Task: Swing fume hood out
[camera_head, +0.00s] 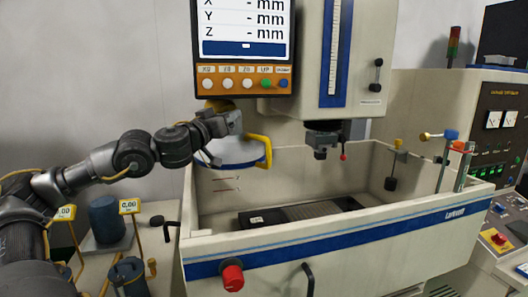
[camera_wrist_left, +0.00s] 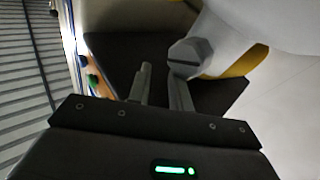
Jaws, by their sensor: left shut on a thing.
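The fume hood (camera_head: 232,157) shows as a pale round part with a blue band and a yellow bracket (camera_head: 266,150) at its right. It hangs over the left back corner of the machine's tank. My left gripper (camera_head: 236,122) is at the hood's upper side, shut on part of it; the exact grip is hard to make out. In the left wrist view, my left gripper's fingers (camera_wrist_left: 162,88) reach up to a grey piece beside the pale hood (camera_wrist_left: 240,40), with yellow under its edge. My right gripper is in neither view.
The display panel (camera_head: 243,48) hangs just above my left gripper. The machine head (camera_head: 322,136) is to the right, over the tank (camera_head: 330,240). A side table with yellow-tagged parts (camera_head: 130,206) stands at the left. Bare wall is behind my left arm.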

